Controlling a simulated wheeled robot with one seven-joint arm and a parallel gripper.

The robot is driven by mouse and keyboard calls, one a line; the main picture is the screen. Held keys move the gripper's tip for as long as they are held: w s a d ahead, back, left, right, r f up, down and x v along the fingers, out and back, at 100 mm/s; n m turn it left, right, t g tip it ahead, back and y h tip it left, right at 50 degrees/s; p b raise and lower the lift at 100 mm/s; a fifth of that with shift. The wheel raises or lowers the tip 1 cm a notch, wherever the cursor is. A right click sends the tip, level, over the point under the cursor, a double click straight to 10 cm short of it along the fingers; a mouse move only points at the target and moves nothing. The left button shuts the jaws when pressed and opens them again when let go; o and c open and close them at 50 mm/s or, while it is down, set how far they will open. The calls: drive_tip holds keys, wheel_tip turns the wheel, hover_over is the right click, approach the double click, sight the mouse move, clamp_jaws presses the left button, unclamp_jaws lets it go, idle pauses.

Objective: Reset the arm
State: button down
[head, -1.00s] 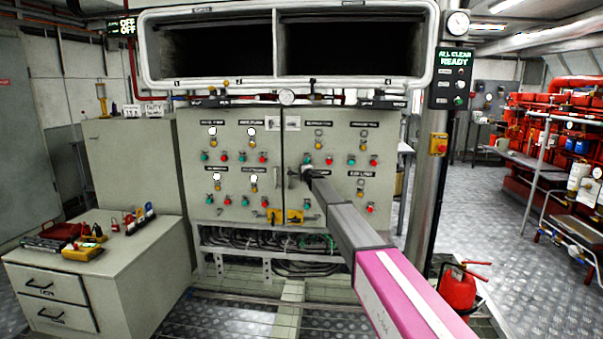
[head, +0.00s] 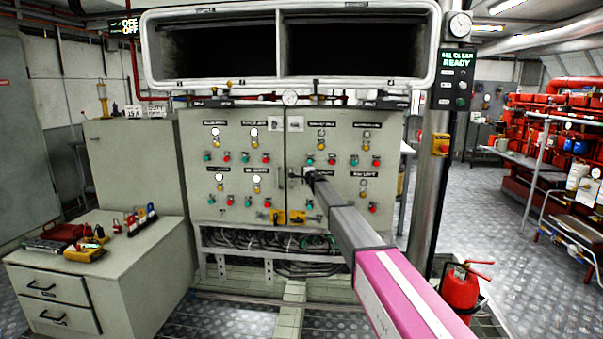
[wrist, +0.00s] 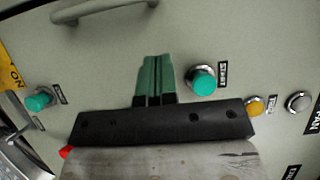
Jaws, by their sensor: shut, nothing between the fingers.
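My gripper (wrist: 154,82) is at the end of my outstretched arm, in front of the grey control cabinet (head: 240,135). In the wrist view its green fingers are shut together with nothing between them. They point at the panel face, just left of a green START button (wrist: 202,80); whether they touch the panel cannot be told. In the head view the dark tip of the arm (head: 316,178) stands before the right cabinet door, and the fingers themselves are too small to make out.
A grey drawer unit (head: 60,290) with padlocks and tools on top stands at left. A red extinguisher (head: 460,290) and a steel post (head: 430,180) stand at right. In the wrist view, a door handle (wrist: 100,10) and another green button (wrist: 39,99) are close by.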

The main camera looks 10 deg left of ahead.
drive_tip(key=s, duration=1)
drive_tip(key=s+d+f+n+g, duration=0.3)
drive_tip(key=s+d+f, duration=0.35)
drive_tip(key=s, duration=0.45)
drive_tip(key=s+d+f+n+g+h, duration=0.1)
drive_tip(key=s+d+f+n+g, duration=0.25)
drive_tip(key=s+d+f, duration=0.4)
drive_tip(key=s+d+f+n+g, duration=0.35)
drive_tip(key=s+f, duration=0.35)
drive_tip(key=s, duration=0.7)
drive_tip(key=s+d+f+n+g+h, duration=0.1)
drive_tip(key=s+d+f+g+h, duration=0.2)
drive_tip(key=s+d, duration=0.6)
drive_tip(key=s+d+f+n+g+h, duration=0.1)
drive_tip(key=s+d+f+h, duration=0.3)
drive_tip(key=s+d, duration=0.5)
drive_tip(key=s+f+g, duration=0.1)
drive_tip(key=s, duration=0.8)
drive_tip(key=shift+d+g+h, duration=0.35)
drive_tip(key=shift+g+h, duration=0.05)
